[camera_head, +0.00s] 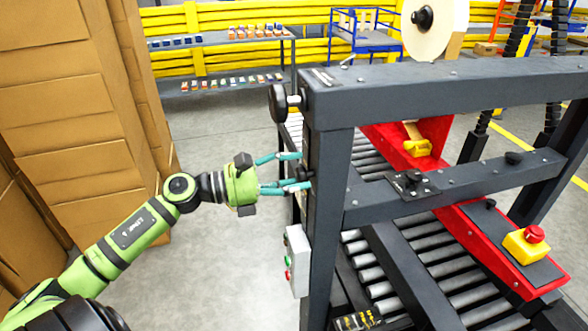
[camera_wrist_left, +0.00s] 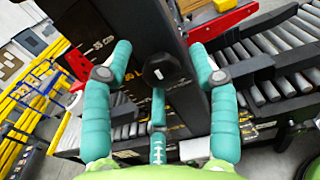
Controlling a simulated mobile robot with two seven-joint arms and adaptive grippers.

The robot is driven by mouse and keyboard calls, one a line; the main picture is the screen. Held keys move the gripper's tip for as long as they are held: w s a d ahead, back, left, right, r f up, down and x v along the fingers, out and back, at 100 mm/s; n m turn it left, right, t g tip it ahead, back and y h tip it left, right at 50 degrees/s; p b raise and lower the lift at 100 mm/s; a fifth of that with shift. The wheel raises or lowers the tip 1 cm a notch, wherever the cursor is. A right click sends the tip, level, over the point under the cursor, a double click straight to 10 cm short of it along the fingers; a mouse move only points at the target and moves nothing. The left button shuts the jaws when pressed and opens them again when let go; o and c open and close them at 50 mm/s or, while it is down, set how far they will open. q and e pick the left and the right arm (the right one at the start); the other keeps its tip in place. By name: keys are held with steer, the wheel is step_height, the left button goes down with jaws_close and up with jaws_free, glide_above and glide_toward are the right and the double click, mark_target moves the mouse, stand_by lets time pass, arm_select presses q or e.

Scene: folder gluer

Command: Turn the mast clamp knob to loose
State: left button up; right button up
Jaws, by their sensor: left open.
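The mast clamp knob, black and faceted, (camera_wrist_left: 162,70) sticks out from the dark upright post (camera_wrist_left: 125,25) in the left wrist view. In the head view the knob (camera_head: 302,172) is small and dark, partly hidden at the post's left side. My left gripper (camera_head: 299,171) is open at the post, its teal fingers pointing right. In the wrist view two fingers of the left gripper (camera_wrist_left: 160,62) stand left and right of the knob, and a third finger is below it. Gaps show between the side fingers and the knob. My right gripper is not in view.
A black handwheel (camera_head: 279,103) projects above my left gripper. A grey button box (camera_head: 297,260) hangs below it. The dark crossbeam (camera_head: 440,85) and roller conveyor (camera_head: 370,275) lie to the right. Stacked cartons (camera_head: 70,110) stand at left. Floor between cartons and machine is clear.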

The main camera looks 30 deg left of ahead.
arm_select(q)
steer(key=shift+w, duration=0.1)
steer(key=c, duration=1.1)
